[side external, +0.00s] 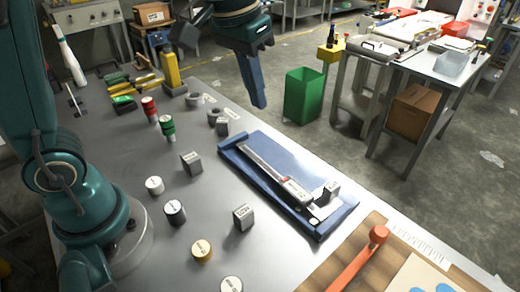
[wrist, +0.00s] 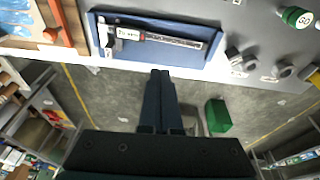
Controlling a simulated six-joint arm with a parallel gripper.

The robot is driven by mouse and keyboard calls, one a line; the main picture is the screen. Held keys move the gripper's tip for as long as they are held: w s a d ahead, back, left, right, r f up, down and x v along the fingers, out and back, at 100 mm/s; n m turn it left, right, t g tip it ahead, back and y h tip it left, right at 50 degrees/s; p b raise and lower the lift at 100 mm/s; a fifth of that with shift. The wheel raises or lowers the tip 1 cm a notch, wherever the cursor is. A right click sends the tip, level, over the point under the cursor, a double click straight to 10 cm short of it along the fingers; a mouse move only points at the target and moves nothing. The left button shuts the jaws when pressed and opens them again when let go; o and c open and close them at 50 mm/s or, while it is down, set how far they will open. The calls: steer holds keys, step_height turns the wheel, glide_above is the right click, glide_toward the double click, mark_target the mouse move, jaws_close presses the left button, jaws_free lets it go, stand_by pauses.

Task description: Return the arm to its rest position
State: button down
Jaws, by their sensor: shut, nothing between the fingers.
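My gripper (side external: 261,104) is shut and empty, held in the air above the far edge of the grey table (side external: 130,205). In the wrist view my gripper (wrist: 160,74) shows its two dark fingers pressed together, with the floor behind them. My teal arm stands at the left of the side view, and its middle links are partly out of frame.
Several blocks, weights and red and green knobs stand on the table. A wooden board (side external: 330,262) with an orange-handled tool lies front right. A green bin (side external: 304,95) stands on the floor.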

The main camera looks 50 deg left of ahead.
steer(key=s+a+f+t, duration=0.2)
steer(key=s+f, duration=0.1)
steer(key=s, duration=0.9)
steer(key=shift+s+a+f+t, duration=0.15)
steer(key=shift+s+t, duration=0.25)
stand_by(0.6)
